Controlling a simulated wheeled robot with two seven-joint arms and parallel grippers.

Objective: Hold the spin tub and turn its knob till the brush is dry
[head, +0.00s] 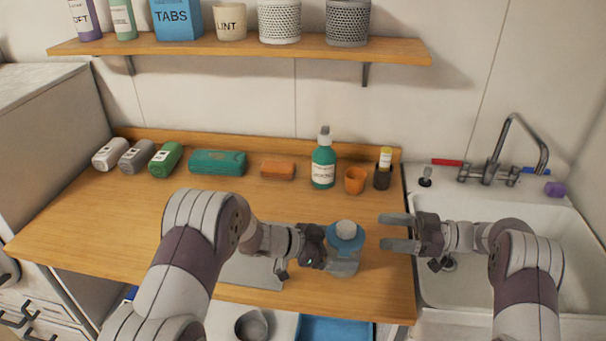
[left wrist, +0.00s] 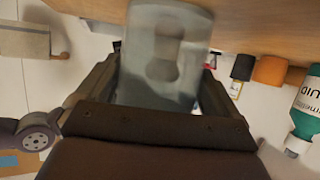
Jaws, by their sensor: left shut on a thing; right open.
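The spin tub (head: 343,264) stands on the wooden counter near its front edge, with a clear body, a blue lid (head: 346,243) and a pale knob (head: 346,228) on top. My left gripper (head: 325,256) is shut on the tub's body from the left. In the left wrist view the grey translucent tub (left wrist: 165,60) sits between my fingers, with a darker shape inside that I cannot make out clearly. My right gripper (head: 398,233) is open and empty, to the right of the lid and apart from it, fingers pointing left. No brush can be told apart.
A green bottle (head: 323,165), an orange cup (head: 355,180) and a dark holder (head: 382,178) stand behind the tub. A grey tray (head: 250,272) lies left of it under my left arm. The sink (head: 433,290) with its tap (head: 497,160) is at right.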

